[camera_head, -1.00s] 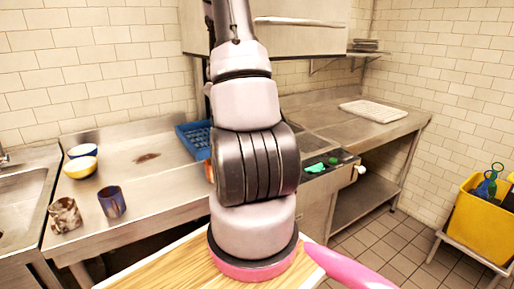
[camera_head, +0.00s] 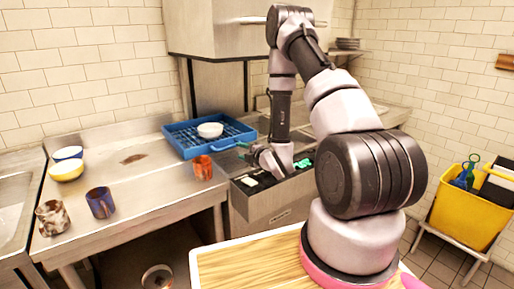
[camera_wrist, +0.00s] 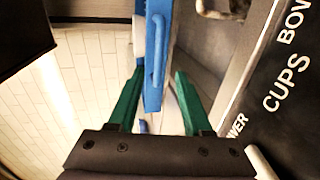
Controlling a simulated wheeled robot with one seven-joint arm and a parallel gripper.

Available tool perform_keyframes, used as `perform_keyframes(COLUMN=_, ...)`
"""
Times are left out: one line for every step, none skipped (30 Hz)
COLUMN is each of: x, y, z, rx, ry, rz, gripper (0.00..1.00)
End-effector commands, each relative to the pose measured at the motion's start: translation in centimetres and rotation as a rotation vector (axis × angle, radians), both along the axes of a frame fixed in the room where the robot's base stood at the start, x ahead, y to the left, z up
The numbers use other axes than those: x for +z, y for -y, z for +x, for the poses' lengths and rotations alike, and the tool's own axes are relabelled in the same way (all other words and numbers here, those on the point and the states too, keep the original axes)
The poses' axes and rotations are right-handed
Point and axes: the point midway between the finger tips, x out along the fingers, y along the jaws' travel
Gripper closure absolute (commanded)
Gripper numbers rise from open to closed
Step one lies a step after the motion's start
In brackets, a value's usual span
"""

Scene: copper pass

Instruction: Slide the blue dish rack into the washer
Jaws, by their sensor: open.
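The blue dish rack (camera_head: 180,142) sits on the steel table just left of the washer, with a white bowl (camera_head: 210,130) in it. The washer's hood (camera_head: 215,30) is raised, with a bar handle across its front. My gripper (camera_head: 246,151) is at the rack's right front side, low over the washer's front edge. In the wrist view my gripper's green fingers (camera_wrist: 158,75) are spread open. A blue side part of the rack (camera_wrist: 155,65) shows between them; I cannot tell whether they touch it. My arm hides much of the washer opening.
An orange mug (camera_head: 203,167) stands close in front of the rack. A blue mug (camera_head: 100,202), a marbled mug (camera_head: 53,218) and bowls (camera_head: 67,171) stand at the table's left. A dark panel with lettering (camera_wrist: 285,85) is right of my fingers. A yellow bin (camera_head: 458,215) stands right.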

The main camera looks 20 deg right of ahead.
Motion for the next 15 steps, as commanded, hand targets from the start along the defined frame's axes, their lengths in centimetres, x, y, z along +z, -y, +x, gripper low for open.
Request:
perform_keyframes(x=0.0, y=-0.4, z=-0.1, rx=0.005, ry=0.013, rz=-0.005, gripper=0.5)
perform_keyframes(x=0.0, y=-0.5, z=0.0, rx=0.006, ry=0.019, rz=-0.007, gripper=0.5)
perform_keyframes(x=0.0, y=-0.6, z=0.1, rx=0.008, ry=0.026, rz=-0.009, gripper=0.5)
perform_keyframes(x=0.0, y=-0.7, z=0.3, rx=0.009, ry=0.028, rz=-0.009, gripper=0.5)
perform_keyframes(x=-0.1, y=-0.8, z=0.5, rx=0.009, ry=0.029, rz=-0.01, gripper=0.5)
perform_keyframes(x=-0.1, y=-0.9, z=1.0, rx=0.009, ry=0.029, rz=-0.01, gripper=0.5)
perform_keyframes(x=-0.2, y=-1.1, z=1.4, rx=0.009, ry=0.03, rz=-0.01, gripper=0.5)
perform_keyframes(x=-0.3, y=-1.2, z=1.9, rx=0.009, ry=0.03, rz=-0.01, gripper=0.5)
perform_keyframes(x=-0.4, y=-1.4, z=2.6, rx=0.009, ry=0.03, rz=-0.01, gripper=0.5)
perform_keyframes(x=-0.6, y=-1.6, z=3.1, rx=0.009, ry=0.029, rz=-0.009, gripper=0.5)
perform_keyframes(x=-0.7, y=-1.8, z=3.7, rx=0.009, ry=0.029, rz=-0.009, gripper=0.5)
perform_keyframes(x=-0.9, y=-2.1, z=4.4, rx=0.01, ry=0.028, rz=-0.009, gripper=0.5)
perform_keyframes(x=-1.0, y=-2.3, z=5.0, rx=0.01, ry=0.03, rz=-0.008, gripper=0.5)
perform_keyframes(x=-1.1, y=-2.4, z=5.5, rx=0.01, ry=0.029, rz=-0.008, gripper=0.5)
perform_keyframes(x=-1.2, y=-2.6, z=6.2, rx=0.01, ry=0.029, rz=-0.009, gripper=0.5)
